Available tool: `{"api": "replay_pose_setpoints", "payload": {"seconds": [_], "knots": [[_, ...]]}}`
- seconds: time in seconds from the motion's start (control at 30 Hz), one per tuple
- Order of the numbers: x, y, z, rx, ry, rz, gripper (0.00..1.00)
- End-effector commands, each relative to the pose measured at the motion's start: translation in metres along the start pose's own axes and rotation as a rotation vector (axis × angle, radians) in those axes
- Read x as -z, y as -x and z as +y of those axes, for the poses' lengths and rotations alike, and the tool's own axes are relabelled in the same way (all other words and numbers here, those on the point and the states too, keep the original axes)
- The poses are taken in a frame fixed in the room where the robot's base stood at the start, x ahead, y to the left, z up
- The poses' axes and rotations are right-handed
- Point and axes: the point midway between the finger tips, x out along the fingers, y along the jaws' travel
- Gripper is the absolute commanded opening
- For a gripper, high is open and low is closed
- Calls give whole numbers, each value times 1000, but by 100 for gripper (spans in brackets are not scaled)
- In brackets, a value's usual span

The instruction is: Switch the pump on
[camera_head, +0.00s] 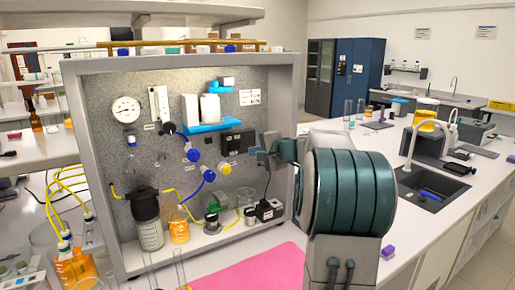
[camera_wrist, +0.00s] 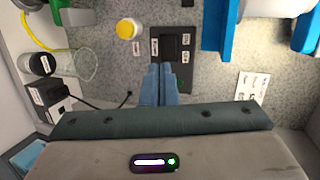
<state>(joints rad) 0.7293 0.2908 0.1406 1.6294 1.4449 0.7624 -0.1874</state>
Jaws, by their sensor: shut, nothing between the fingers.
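A dark switch plate (camera_head: 237,143) with small labels is mounted on the grey speckled panel. In the wrist view the plate (camera_wrist: 184,72) shows a black rocker (camera_wrist: 175,45) with white labels around it. My gripper (camera_head: 257,157) is shut and empty, just right of the plate in the head view. In the wrist view its blue-grey fingertips (camera_wrist: 158,68) sit together, overlapping the plate's lower left part, below the rocker. I cannot tell whether they touch it. Which device is the pump, and the rocker's position, are unclear.
A yellow knob (camera_wrist: 127,28) is close left of the plate. A blue shelf (camera_head: 212,126) holds white bottles left of the plate in the head view. A black-lidded vessel (camera_head: 147,212), an orange-filled beaker (camera_head: 178,226) and a black box (camera_head: 269,209) stand below.

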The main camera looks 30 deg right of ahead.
Motion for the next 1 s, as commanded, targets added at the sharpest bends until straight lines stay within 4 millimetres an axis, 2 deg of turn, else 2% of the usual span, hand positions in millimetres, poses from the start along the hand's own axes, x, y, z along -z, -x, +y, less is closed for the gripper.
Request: {"api": "replay_pose_setpoints", "payload": {"seconds": [0.03,0.2,0.43,0.67,1.0], "knots": [[-1,-12,-2,-2,-2,-4,0],[0,-46,-3,-2,-2,-3,0],[-1,-82,-10,-1,-1,-2,0],[-1,-97,-13,0,0,-1,0],[-1,-99,-12,0,0,0,0]]}}
